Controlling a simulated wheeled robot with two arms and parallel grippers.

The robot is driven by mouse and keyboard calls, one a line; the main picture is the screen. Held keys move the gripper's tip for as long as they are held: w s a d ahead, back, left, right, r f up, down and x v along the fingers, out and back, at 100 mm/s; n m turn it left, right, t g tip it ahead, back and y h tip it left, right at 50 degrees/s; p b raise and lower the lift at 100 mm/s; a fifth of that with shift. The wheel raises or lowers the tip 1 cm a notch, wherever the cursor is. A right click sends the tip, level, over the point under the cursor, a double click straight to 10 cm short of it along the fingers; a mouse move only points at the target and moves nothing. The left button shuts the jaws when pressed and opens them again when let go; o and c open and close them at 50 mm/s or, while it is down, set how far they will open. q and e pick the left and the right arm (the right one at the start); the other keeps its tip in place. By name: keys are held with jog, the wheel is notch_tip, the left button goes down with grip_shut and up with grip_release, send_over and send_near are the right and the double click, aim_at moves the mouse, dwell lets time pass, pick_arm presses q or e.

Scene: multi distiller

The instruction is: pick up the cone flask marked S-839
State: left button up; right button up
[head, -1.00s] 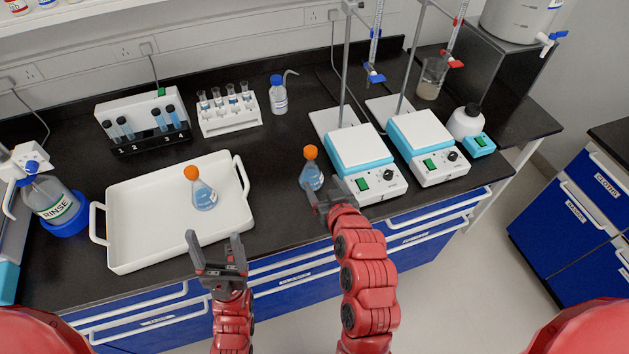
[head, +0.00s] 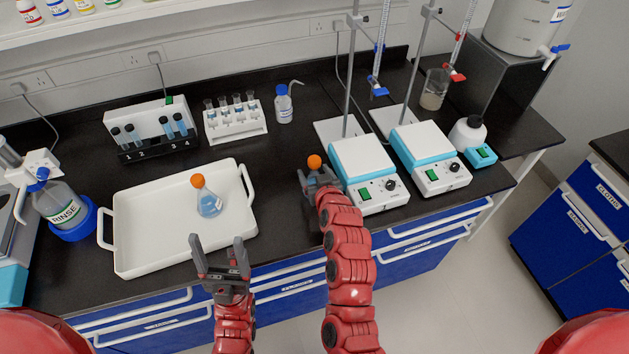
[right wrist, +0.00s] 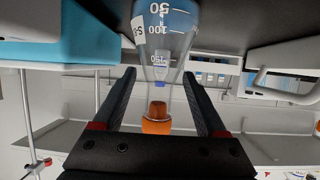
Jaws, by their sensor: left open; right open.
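A cone flask with an orange stopper (head: 315,162) stands on the bench left of the left hotplate. Its body is mostly hidden behind my right gripper (head: 317,180) in the head view. In the right wrist view the flask (right wrist: 165,45) appears upside down between the open fingers of my right gripper (right wrist: 158,78), with a partly cut-off label beginning with S, so the full mark is unreadable. A second orange-stoppered flask (head: 209,204) with blue liquid stands in the white tray (head: 150,245); its label is too small to read. My left gripper (head: 219,246) is open and empty at the tray's front edge.
Two hotplates with stands, the left one (head: 362,158) close beside my right gripper. Behind are a tube rack (head: 235,135) and a blue-capped bottle (head: 284,108). A rinse bottle (head: 62,205) stands at the left.

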jog(key=shift+r+p+x, duration=0.2)
jog(key=shift+p+x, duration=0.1)
jog(key=shift+x, duration=0.7)
jog(key=shift+w+a+f, duration=0.15)
jog(key=shift+w+f, duration=0.2)
jog(key=shift+w, duration=0.15)
grip_shut()
